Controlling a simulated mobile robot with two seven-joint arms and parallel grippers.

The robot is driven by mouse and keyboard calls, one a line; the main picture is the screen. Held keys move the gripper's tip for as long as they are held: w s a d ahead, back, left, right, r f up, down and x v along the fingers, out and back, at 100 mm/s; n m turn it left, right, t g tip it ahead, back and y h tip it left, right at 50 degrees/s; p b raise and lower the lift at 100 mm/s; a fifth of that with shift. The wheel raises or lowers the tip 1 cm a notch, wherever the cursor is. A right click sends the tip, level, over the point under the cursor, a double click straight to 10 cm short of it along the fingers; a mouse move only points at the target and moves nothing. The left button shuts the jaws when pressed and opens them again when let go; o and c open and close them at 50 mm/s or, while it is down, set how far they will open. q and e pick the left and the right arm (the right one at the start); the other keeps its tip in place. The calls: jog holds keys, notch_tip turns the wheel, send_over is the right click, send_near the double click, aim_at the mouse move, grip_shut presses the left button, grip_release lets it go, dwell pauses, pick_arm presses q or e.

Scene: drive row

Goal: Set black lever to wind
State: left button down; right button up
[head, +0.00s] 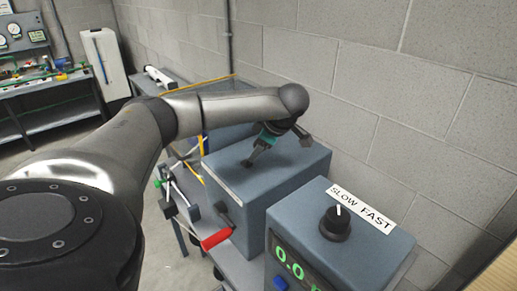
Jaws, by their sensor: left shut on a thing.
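My left arm reaches in from the left, and its gripper (253,156) points down at the top of a blue-grey box (285,168). The jaws are shut on the black lever (246,163), of which only a small dark part shows at the fingertips. The rest of the lever is hidden by the gripper. No "wind" marking can be read, so I cannot tell the lever's setting. My right gripper is not in view.
A second box (365,250) at the right has a black knob (335,223), a SLOW FAST label (361,207) and a green display (289,258). A block wall (430,90) stands close behind.

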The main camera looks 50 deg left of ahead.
pick_arm(q)
jog(key=shift+d+f, duration=0.1)
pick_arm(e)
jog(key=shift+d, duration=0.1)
pick_arm(q)
jog(key=c, duration=0.7)
grip_release()
jog(key=shift+o, duration=1.4)
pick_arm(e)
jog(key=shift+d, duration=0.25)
pick_arm(q)
jog(key=p+v, duration=0.2)
jog(key=v, duration=1.3)
jog(key=shift+d, duration=0.2)
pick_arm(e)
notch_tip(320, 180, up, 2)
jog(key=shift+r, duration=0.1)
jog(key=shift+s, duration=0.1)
